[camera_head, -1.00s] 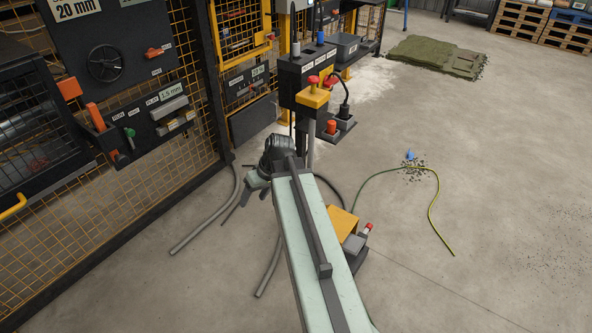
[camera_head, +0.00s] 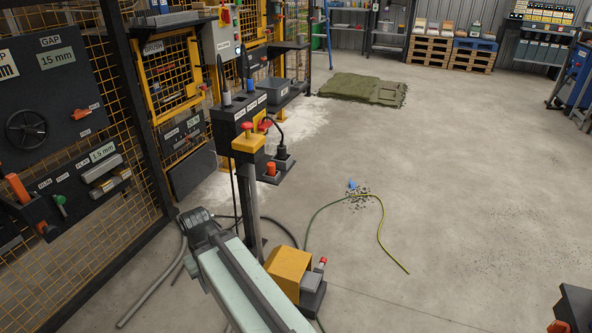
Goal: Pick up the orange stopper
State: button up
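My pale arm comes up from the bottom edge and ends in a dark wrist left of the post. My gripper (camera_head: 191,264) is small and partly hidden at the wrist's lower left, well apart from the orange piece. The fingers are too unclear to tell open from shut.
A dark control post (camera_head: 250,190) with a red button stands between my wrist and the orange piece. A yellow pedal box (camera_head: 288,267) is on the floor beside my arm. A green-yellow cable (camera_head: 380,222) and grey hoses lie about. Open concrete floor is at the right.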

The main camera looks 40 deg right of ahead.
aim_at(271, 165)
jog(key=z, duration=2.7)
jog(key=k, duration=1.2)
jog(key=u, duration=1.4)
jog(key=i, duration=1.05)
